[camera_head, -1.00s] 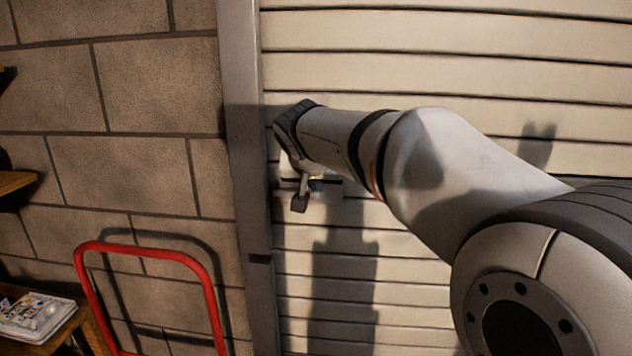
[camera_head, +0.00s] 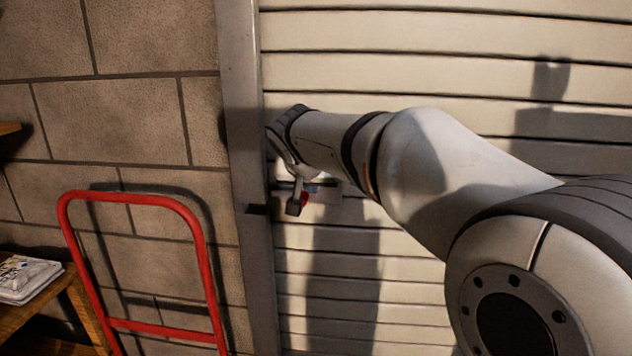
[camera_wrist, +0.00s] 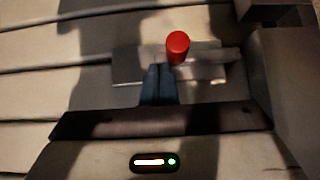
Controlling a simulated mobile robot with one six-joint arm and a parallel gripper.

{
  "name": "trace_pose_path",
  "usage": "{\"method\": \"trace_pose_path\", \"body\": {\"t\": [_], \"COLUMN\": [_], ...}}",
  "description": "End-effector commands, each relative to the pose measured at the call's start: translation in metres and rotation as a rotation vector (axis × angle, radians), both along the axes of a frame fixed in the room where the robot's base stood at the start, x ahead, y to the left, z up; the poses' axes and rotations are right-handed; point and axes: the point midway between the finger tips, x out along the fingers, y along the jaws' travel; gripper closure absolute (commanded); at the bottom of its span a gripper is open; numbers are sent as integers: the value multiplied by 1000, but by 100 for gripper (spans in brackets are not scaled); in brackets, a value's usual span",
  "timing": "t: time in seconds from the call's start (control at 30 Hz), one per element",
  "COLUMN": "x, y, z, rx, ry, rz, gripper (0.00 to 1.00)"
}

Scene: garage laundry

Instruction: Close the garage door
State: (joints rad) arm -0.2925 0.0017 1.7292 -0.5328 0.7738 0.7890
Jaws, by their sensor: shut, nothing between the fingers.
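The garage door (camera_head: 450,75) is a pale slatted shutter right of the grey frame post (camera_head: 240,110). Its latch plate, a light metal strip, shows in the wrist view (camera_wrist: 127,64), with a red knob (camera_wrist: 178,47) on it. In the head view the red knob (camera_head: 304,198) is a small patch beside my gripper (camera_head: 313,188), mostly hidden by my wrist. In the wrist view my gripper (camera_wrist: 160,68) has its bluish fingers together and empty, over the plate and just left of and below the knob. I cannot tell whether they touch.
A red hand truck (camera_head: 208,270) stands against the block wall (camera_head: 110,120) at the left. A wooden shelf (camera_head: 22,315) with a white package (camera_head: 25,280) is at the lower left. The post is close to my wrist.

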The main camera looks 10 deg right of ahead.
Motion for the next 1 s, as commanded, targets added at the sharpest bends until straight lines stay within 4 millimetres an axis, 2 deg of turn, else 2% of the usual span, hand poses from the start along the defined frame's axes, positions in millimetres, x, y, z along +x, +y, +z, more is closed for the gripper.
{"method": "trace_pose_path", "body": {"t": [0.03, 0.17, 0.67, 0.83, 1.0], "x": [0, 0, 0, 0, -1], "y": [0, 0, -1, -1, -2], "z": [-19, -31, -33, -19, 16], "rx": [-1, -1, 0, 0, 1], "ry": [5, 4, 4, 1, -2], "rz": [-1, -1, -1, -2, -4], "gripper": [100, 100, 100, 100, 100]}}
